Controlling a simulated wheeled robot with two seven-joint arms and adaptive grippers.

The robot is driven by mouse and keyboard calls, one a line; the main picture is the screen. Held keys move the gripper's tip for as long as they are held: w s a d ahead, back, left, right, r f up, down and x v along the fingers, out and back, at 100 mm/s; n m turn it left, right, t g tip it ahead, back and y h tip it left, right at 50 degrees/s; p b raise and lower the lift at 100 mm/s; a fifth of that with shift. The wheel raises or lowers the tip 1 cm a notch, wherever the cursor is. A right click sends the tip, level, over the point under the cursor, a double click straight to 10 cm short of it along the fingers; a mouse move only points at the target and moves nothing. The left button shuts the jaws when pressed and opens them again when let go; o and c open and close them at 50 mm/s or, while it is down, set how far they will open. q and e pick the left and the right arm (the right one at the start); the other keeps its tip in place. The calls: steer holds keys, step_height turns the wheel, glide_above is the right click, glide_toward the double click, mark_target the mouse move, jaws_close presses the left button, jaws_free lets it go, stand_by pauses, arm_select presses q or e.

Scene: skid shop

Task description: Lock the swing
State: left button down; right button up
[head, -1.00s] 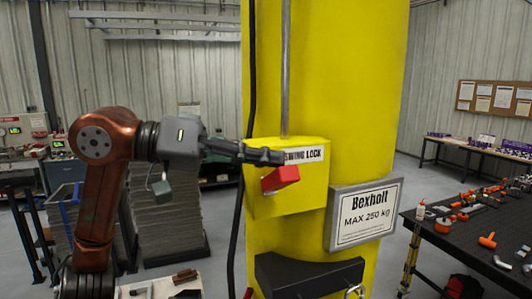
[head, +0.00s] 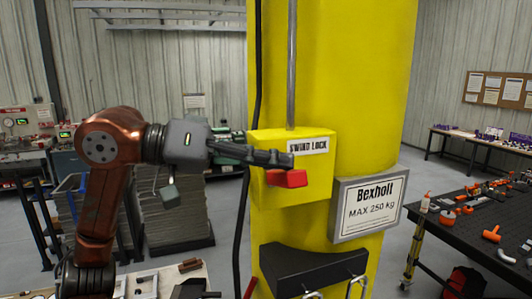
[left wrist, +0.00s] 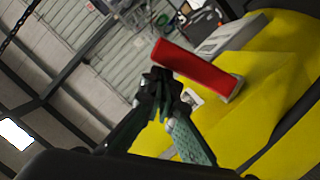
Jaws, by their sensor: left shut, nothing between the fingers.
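The yellow swing lock box (head: 262,187) is fixed on the yellow column, with a white label on its front. A red lever (head: 288,179) sticks out below the label and lies nearly level. My left gripper (head: 289,160) is shut and empty, its fingertips just above the red lever in the head view. In the left wrist view the closed fingertips (left wrist: 160,82) are at the near left end of the red lever (left wrist: 198,68); I cannot tell whether they touch. My right gripper is not in view.
A grey "Bexholt MAX 250 kg" plate (head: 367,208) sits on the column at right of the box. A black bracket (head: 314,271) is below. A dark cable (head: 241,210) hangs left of the box. A black tool table (head: 470,232) stands at right.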

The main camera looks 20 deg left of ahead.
mark_target(284, 186)
arm_select(q)
steer(key=shift+s+d+f+b, duration=0.2)
steer(key=shift+s+d+f, duration=0.05)
steer(key=shift+f, duration=0.35)
steer(key=shift+s+d+f+b, duration=0.2)
steer(key=shift+s+d+f, duration=0.05)
steer(key=shift+f, duration=0.3)
steer(key=shift+s+d+f+b, duration=0.2)
steer(key=shift+f+b, duration=0.2)
steer(key=shift+f, duration=0.3)
steer(key=shift+f+b, duration=1.4)
steer(key=shift+f, duration=1.05)
steer(key=shift+f, duration=0.1)
steer(key=shift+s, duration=0.1)
